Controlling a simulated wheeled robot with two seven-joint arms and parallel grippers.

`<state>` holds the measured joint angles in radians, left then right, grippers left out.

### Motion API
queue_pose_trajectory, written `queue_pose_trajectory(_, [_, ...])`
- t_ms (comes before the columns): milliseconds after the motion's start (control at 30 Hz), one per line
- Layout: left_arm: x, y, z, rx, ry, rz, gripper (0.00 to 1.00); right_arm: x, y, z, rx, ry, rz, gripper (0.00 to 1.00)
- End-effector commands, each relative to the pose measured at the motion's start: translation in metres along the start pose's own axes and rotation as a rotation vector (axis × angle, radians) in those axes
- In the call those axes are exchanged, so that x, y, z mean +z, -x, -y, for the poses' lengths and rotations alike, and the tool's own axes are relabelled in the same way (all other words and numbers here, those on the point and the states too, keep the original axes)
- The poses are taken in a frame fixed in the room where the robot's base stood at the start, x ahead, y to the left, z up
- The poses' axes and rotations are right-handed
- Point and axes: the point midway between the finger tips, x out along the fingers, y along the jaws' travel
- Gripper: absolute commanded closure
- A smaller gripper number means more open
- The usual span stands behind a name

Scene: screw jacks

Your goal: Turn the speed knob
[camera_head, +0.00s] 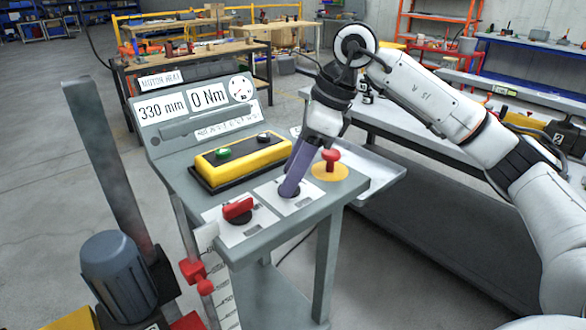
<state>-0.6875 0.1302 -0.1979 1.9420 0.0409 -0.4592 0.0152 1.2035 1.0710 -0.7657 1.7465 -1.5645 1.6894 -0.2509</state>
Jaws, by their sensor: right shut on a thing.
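The grey control console (180,178) stands in the middle of the head view. My right gripper (291,188) reaches down from the upper right to a white plate (273,195) on the console's front part. Its purplish fingers are shut on the speed knob at that plate. The fingers hide most of the knob, so its setting cannot be read. A red rotary switch (238,208) sits on another white plate to the left. My left gripper is not in view.
A red mushroom button (331,157) on a yellow disc stands close to the right of my gripper. A yellow button box (240,160) with green and black buttons lies behind it. A display panel (195,103) reads 330 mm and 0 Nm. A grey motor (118,274) stands at lower left.

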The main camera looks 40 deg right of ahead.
Motion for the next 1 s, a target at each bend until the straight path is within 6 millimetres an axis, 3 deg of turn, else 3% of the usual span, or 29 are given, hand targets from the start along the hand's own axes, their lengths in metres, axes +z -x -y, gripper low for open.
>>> queue_pose_trajectory(300, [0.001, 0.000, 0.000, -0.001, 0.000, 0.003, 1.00, 0.000, 0.001, 0.000, -0.001, 0.001, 0.001, 0.79])
queue_pose_trajectory(333, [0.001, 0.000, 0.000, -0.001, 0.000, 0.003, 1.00, 0.000, 0.001, 0.000, -0.001, 0.001, 0.001, 0.55])
queue_pose_trajectory(433, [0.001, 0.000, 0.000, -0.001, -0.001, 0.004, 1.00, 0.000, 0.001, 0.000, -0.001, 0.001, 0.000, 0.38])
queue_pose_trajectory(767, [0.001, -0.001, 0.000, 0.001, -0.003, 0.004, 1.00, 0.000, 0.002, 0.000, -0.001, 0.001, 0.000, 0.38])
queue_pose_trajectory(1000, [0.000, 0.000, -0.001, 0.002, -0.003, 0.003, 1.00, 0.001, 0.037, 0.001, -0.004, 0.000, 0.004, 0.38])
